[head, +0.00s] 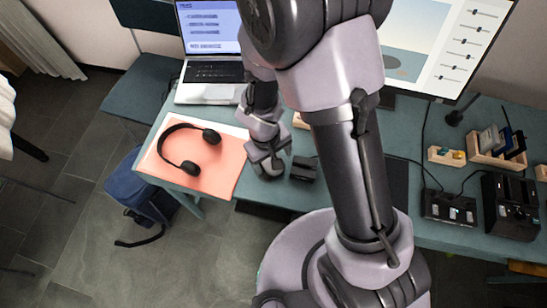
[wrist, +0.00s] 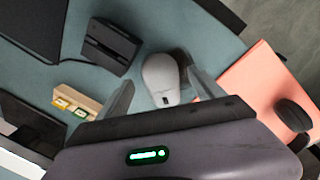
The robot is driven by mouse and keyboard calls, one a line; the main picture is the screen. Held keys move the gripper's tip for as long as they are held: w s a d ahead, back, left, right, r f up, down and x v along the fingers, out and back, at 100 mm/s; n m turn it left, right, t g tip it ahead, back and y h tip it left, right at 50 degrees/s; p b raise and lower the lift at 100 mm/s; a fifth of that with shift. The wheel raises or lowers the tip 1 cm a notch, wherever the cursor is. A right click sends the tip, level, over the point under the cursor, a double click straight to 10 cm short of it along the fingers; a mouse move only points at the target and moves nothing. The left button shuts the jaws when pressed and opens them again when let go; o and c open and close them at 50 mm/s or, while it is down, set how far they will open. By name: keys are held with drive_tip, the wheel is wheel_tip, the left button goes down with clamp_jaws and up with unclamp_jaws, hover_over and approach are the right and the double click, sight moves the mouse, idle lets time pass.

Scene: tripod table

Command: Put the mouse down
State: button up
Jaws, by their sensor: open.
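The white mouse (wrist: 163,75) shows in the wrist view on the teal desk (wrist: 212,42). It lies between the two spread fingers of my gripper (wrist: 160,92), with a visible gap on each side. My gripper is open. In the head view my gripper (head: 268,165) points down at the desk's front edge, just right of the orange mat (head: 225,168). The mouse cannot be made out there, hidden by my gripper.
A black box (head: 304,168) stands close right of my gripper. Headphones (head: 185,165) lie on the mat to the left. A laptop (head: 208,92) stands behind. A chair (head: 140,95) and a blue bag (head: 140,190) are at the left. My arm covers the middle.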

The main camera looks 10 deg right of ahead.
wheel_tip(320, 180, up, 10)
drive_tip(key=p, duration=0.4)
wheel_tip(320, 180, up, 8)
drive_tip(key=r+m+t, duration=0.1)
drive_tip(key=m, duration=0.2)
hover_over(270, 165)
drive_tip(key=d, duration=0.3)
drive_tip(key=s+d+r+m+t+y, duration=0.1)
drive_tip(key=s+d+r+m+t, duration=0.1)
drive_tip(key=r, duration=0.6)
drive_tip(key=s+d+r+m+t+y, duration=0.2)
drive_tip(key=s+r+m, duration=0.2)
drive_tip(key=s+r, duration=0.3)
drive_tip(key=shift+r+b, duration=0.3)
drive_tip(key=shift+r, duration=0.3)
